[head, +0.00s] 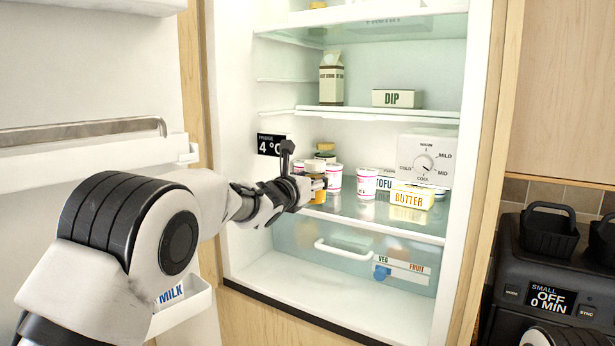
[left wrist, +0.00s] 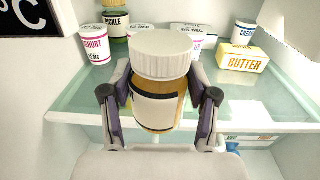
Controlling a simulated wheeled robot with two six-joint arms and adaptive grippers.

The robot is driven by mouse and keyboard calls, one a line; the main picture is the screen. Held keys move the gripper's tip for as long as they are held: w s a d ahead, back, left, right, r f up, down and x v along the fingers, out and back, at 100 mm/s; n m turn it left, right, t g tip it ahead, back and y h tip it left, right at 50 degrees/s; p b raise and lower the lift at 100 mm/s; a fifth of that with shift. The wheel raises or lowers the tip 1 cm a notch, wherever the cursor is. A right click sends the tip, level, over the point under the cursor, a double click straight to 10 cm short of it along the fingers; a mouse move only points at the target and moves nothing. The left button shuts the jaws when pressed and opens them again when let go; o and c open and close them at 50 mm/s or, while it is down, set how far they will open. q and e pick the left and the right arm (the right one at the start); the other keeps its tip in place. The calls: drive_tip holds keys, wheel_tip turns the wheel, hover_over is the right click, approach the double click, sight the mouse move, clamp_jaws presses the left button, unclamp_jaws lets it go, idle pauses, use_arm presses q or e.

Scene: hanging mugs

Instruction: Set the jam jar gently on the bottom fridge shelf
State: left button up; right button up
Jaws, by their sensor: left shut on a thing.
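The jam jar (left wrist: 158,88) has a white lid, an amber body and a pale label with a dark border. My left gripper (left wrist: 159,97) is shut on it, one finger on each side, and the jar looks roughly upright. In the head view the jar (head: 317,188) is at the gripper's tip, inside the open fridge. The lowest glass shelf (head: 375,212) lies above the clear drawer. In the left wrist view the jar overlaps this shelf's front edge (left wrist: 90,120); I cannot tell whether its base touches. My right gripper is not in view.
Yogurt cups (head: 366,183), a pickle jar (left wrist: 115,22), a tofu box (head: 385,181) and butter (head: 411,196) stand on the shelf. A control box (head: 425,156) hangs above its right side. The open door (head: 90,150) is at left. Some glass near the front is bare.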

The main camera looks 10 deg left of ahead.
use_arm(q)
drive_tip(key=shift+f+p+x, duration=0.15)
drive_tip(key=shift+p+x, duration=0.1)
drive_tip(key=shift+x, duration=0.5)
drive_tip(key=shift+f+p+x, duration=0.2)
drive_tip(key=shift+p+x, duration=0.05)
drive_tip(key=shift+x, duration=0.5)
drive_tip(key=shift+w+d+f+p, duration=0.25)
drive_tip(key=shift+w+d+p, duration=0.1)
drive_tip(key=shift+w+p, duration=0.35)
drive_tip(key=shift+w+d+f+p, duration=0.15)
drive_tip(key=shift+w+d+p, duration=0.15)
drive_tip(key=shift+w+p, duration=0.35)
drive_tip(key=shift+w+d+f+p, duration=0.2)
drive_tip(key=shift+w+f+p, duration=0.15)
drive_tip(key=shift+w, duration=0.1)
drive_tip(key=shift+f+b, duration=0.4)
drive_tip(key=shift+b, duration=0.1)
drive_tip(key=o, duration=1.5)
drive_tip(key=shift+o, duration=1.3)
drive_tip(key=shift+f, duration=0.1)
